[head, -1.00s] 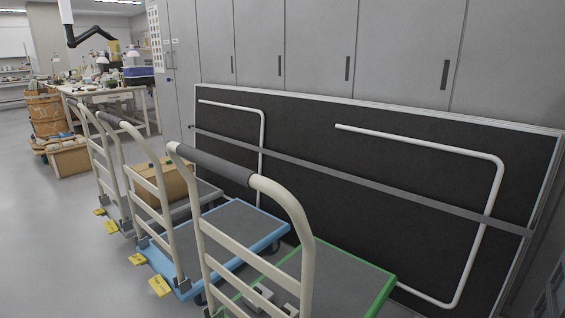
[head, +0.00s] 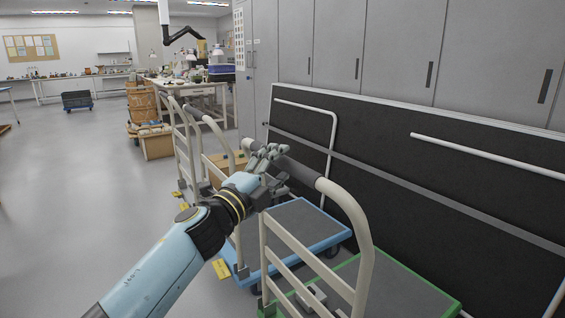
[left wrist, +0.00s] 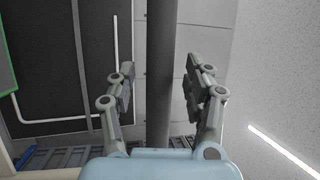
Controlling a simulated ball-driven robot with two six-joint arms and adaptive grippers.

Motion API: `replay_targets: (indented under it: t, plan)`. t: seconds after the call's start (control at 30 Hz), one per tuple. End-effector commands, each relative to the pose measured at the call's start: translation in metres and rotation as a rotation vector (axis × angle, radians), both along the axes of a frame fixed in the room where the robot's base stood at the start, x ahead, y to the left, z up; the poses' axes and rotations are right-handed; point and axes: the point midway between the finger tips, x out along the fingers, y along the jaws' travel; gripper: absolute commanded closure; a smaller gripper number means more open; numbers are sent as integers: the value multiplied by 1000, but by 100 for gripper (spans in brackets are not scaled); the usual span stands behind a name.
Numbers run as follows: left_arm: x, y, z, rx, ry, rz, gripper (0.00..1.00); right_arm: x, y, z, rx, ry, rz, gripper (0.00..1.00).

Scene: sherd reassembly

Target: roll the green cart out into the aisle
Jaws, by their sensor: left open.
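The green cart (head: 404,284) is the nearest of a row, its green-edged deck partly cut off at the lower right. Its beige push handle (head: 362,232) stands upright, with a dark grey grip (head: 302,174) along the top bar. My left gripper (head: 268,158) is open at the far end of that grip. In the left wrist view the grip (left wrist: 161,50) runs between the spread fingers of my left gripper (left wrist: 160,80), with gaps on both sides. A grey block (head: 312,294) sits low behind the handle rails. My right gripper is not in view.
A blue cart (head: 312,226) stands just beyond the green one, then another cart with a cardboard box (head: 222,166). A black panel (head: 440,190) leans on grey lockers (head: 400,50) along the right. The aisle floor (head: 90,190) at left is clear.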

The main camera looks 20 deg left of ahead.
Motion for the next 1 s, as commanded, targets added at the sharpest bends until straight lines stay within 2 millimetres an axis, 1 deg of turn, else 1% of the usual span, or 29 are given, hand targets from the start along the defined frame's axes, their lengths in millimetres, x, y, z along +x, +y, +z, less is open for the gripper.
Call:
replay_targets:
  t: [0.03, 0.1, 0.2, 0.47, 0.83, 0.87, 1.0]
  plan:
    - [6, -2, 0, 0, 0, 0, 49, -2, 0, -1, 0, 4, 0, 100]
    - [12, -3, 1, 0, 1, 0, 49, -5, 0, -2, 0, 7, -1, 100]
    - [16, -4, 2, 0, 1, 0, 49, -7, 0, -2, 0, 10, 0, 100]
    - [17, -5, 3, 0, 1, 0, 49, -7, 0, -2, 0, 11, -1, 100]
    - [17, -5, 2, 0, 1, 0, 97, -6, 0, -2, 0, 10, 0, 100]
    - [17, -5, 2, 0, 1, 0, 100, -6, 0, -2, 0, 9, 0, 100]
    - [17, -5, 2, 1, 2, 0, 100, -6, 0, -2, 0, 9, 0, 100]
